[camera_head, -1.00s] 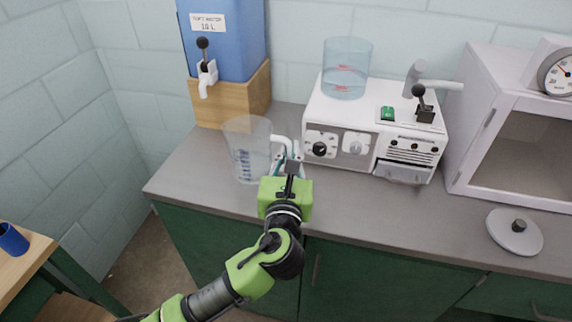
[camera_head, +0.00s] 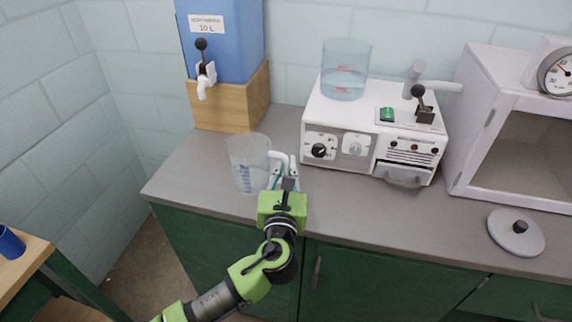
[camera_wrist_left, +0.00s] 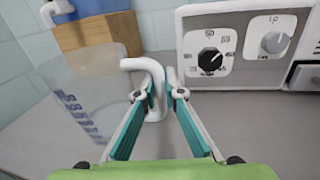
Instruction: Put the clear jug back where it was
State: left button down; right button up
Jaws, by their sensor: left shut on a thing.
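The clear jug (camera_head: 248,165) has blue measuring marks and a white handle. It is upright at or just above the grey counter near its left end, in front of the blue water container; I cannot tell whether it touches. My left gripper (camera_head: 283,170) is shut on the jug's handle from the right. In the left wrist view, the jug (camera_wrist_left: 85,100) is at the left, and its white handle (camera_wrist_left: 140,64) is between the fingertips of the gripper (camera_wrist_left: 158,90). My right gripper is not in view.
A blue water container (camera_head: 222,40) with a tap stands on a wooden block (camera_head: 240,100) behind the jug. A white machine (camera_head: 340,150) with a clear vessel (camera_head: 346,70) on top is to the right. A round lid (camera_head: 515,235) lies at far right. Counter (camera_head: 390,215) between is clear.

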pick_arm(q)
jog(key=c, duration=2.1)
grip_release()
jog(key=shift+c, duration=0.2)
jog(key=shift+s+r, duration=0.1)
jog(key=shift+r, duration=0.05)
jog(key=s+a, duration=0.1)
jog(key=s, duration=1)
jog(key=shift+s+a, duration=0.25)
jog(key=shift+s, duration=0.15)
